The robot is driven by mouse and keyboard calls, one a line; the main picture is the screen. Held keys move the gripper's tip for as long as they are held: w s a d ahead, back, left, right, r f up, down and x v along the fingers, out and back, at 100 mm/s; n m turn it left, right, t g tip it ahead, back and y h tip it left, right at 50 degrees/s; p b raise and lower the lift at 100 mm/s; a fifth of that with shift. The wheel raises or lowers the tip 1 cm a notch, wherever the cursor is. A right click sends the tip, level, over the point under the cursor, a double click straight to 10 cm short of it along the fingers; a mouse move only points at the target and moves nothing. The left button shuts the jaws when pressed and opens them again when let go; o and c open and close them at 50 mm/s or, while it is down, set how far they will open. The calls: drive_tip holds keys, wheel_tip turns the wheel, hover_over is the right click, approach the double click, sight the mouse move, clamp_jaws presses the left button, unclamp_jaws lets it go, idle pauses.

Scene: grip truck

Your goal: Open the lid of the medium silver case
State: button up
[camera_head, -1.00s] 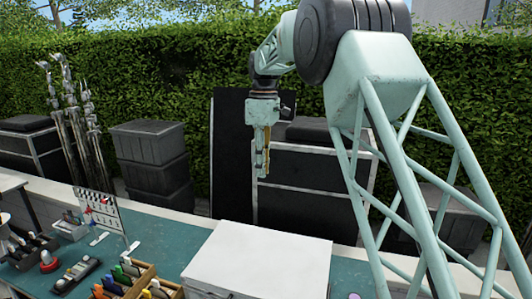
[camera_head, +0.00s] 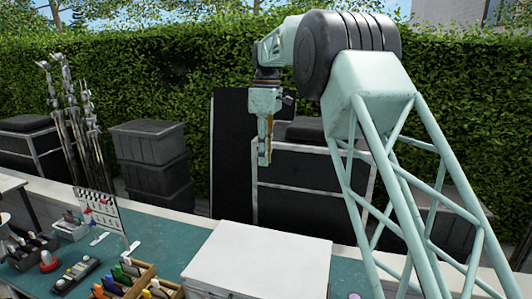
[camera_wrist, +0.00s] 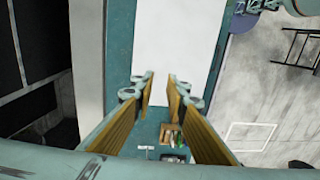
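A pale silver-white case (camera_head: 258,260) with a flat, closed lid stands at the front middle of the teal table in the head view. Its pale top also fills the upper middle of the wrist view (camera_wrist: 178,45). Its front is mostly cut off by the bottom of the head view. My gripper (camera_head: 265,163) hangs fingers-down above and behind the case in the head view, apart from it. In the wrist view my gripper (camera_wrist: 160,88) has its two tan-padded fingers apart with nothing between them.
Stacked dark crates (camera_head: 150,165) and black cases (camera_head: 312,190) stand behind the table, before a hedge.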

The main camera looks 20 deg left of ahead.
drive_tip(key=shift+w+r, duration=0.65)
drive_tip(key=shift+w, duration=0.05)
idle(0.4)
drive_tip(key=s+d+r+m+t+b, duration=0.1)
drive_tip(key=s+d+r+m+b, duration=0.2)
drive_tip(key=d, duration=0.5)
drive_tip(key=s+d+r+m+b, duration=0.25)
drive_tip(key=s+d, duration=0.25)
drive_tip(key=d, duration=0.4)
drive_tip(key=s+d+m+t+b, duration=0.1)
drive_tip(key=s+d+m+b, duration=0.35)
drive_tip(key=s+d, duration=0.9)
drive_tip(key=s+d+f+m+t+b, duration=0.1)
drive_tip(key=s+d+f+m+b, duration=0.25)
drive_tip(key=s, duration=0.55)
drive_tip(key=s+d+f+t+b, duration=0.1)
drive_tip(key=s+d+f+b, duration=0.2)
drive_tip(key=s+d+f, duration=0.35)
drive_tip(key=s+d+f+m+b, duration=0.2)
drive_tip(key=s+f, duration=0.5)
drive_tip(key=s, duration=0.4)
drive_tip(key=s+d+f+m+b, duration=0.2)
drive_tip(key=s+d+f+b, duration=0.1)
drive_tip(key=s+f, duration=0.4)
drive_tip(key=shift+s+d+t+b, duration=0.4)
drive_tip(key=shift+s+d, duration=0.2)
drive_tip(key=shift+s, duration=1.25)
